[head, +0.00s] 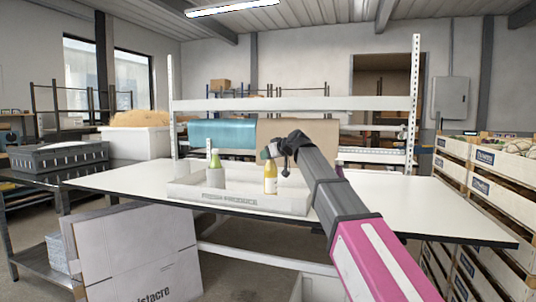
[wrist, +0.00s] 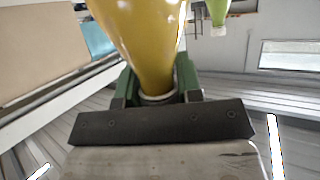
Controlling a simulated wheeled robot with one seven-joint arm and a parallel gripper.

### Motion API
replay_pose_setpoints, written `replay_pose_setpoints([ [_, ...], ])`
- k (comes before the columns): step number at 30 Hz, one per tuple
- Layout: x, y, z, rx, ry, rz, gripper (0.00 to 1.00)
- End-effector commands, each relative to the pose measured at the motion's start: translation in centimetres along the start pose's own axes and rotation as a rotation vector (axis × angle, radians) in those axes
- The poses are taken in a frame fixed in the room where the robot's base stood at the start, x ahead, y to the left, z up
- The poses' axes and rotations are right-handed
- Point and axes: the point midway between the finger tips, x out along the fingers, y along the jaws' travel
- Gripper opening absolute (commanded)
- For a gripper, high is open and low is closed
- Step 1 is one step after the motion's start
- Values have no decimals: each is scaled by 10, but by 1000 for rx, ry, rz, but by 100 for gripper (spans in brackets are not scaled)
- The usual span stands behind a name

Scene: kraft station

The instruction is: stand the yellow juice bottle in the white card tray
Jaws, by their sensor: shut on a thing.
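The yellow juice bottle (head: 271,181) is upright in the head view, over the right part of the white card tray (head: 240,203). I cannot tell whether its base touches the tray floor. My gripper (head: 269,154) is shut on the top of the bottle. In the wrist view the yellow bottle (wrist: 140,35) fills the space between the green fingers (wrist: 158,88); its base is out of that view. The tray lies on the white table and bears printing on its front wall.
A green bottle (head: 215,161) stands in the left part of the tray; it also shows in the wrist view (wrist: 217,12). Blue (head: 222,133) and brown (head: 298,130) rolls hang behind the white table (head: 400,205). The table is clear to the right. Crates (head: 485,165) stand at far right.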

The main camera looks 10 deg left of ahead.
Motion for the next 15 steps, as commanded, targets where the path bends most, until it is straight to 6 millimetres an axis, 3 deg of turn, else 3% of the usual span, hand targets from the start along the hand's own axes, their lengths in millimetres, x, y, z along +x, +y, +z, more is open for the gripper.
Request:
replay_pose_setpoints([
  [10,0,0,0,0,2,0,0],
  [11,0,0,0,0,2,0,39],
  [12,0,0,0,0,2,0,52],
  [13,0,0,0,0,2,0,62],
  [15,0,0,0,0,1,0,62],
])
